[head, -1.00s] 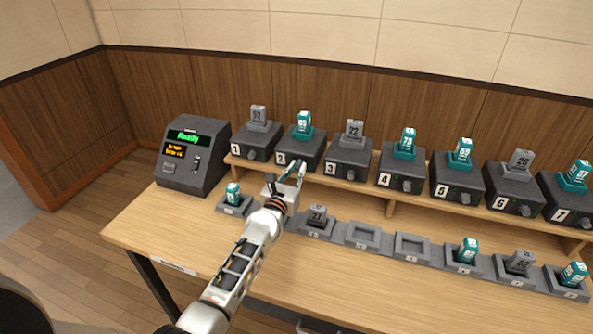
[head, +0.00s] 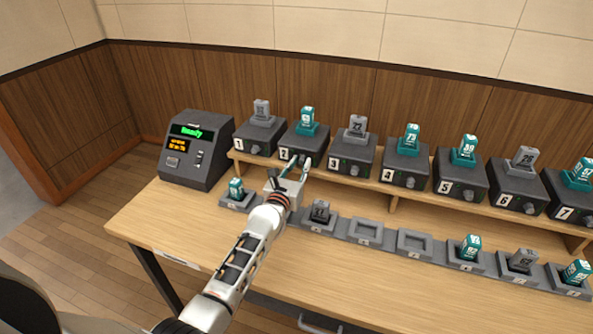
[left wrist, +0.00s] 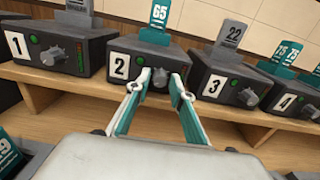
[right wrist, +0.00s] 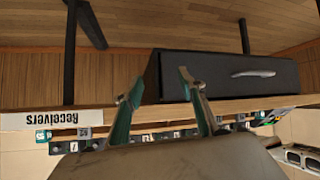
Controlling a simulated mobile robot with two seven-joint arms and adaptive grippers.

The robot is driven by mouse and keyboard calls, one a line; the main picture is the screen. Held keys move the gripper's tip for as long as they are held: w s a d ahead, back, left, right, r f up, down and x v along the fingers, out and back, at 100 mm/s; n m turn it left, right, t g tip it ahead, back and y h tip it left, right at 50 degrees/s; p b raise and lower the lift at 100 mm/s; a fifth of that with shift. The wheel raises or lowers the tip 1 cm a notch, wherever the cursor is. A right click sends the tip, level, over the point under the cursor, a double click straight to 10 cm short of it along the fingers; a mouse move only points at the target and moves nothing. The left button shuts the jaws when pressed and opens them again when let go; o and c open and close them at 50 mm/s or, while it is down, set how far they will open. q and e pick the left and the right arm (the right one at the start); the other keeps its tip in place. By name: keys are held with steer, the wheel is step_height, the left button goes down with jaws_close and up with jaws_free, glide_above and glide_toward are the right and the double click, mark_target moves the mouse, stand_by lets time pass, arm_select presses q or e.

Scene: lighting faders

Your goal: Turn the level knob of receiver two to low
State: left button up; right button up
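Receiver two (head: 311,144) is a dark box on the raised wooden shelf with a teal unit numbered 65 on top. It also shows in the left wrist view (left wrist: 143,57), with its white "2" label and a green light. Its dark level knob (left wrist: 160,78) is on the front, right of the label. My left gripper (head: 295,166) is at that front, and its teal-lined fingertips (left wrist: 160,80) stand on either side of the knob, seemingly with small gaps. The knob's pointer setting is too small to read. My right gripper (right wrist: 160,84) is open and empty below the table.
Receiver one (left wrist: 60,52) and receiver three (left wrist: 232,78) stand close on either side. A console (head: 196,150) reading "Ready" stands at the left. Charging cradles (head: 365,230) line the table in front. A drawer (right wrist: 225,75) is near my right gripper.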

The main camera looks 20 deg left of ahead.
arm_select(q)
steer(key=shift+s+a+r, duration=0.1)
steer(key=shift+s+a, duration=0.1)
steer(key=shift+s, duration=0.6)
steer(key=s, duration=1)
steer(key=shift+s, duration=0.15)
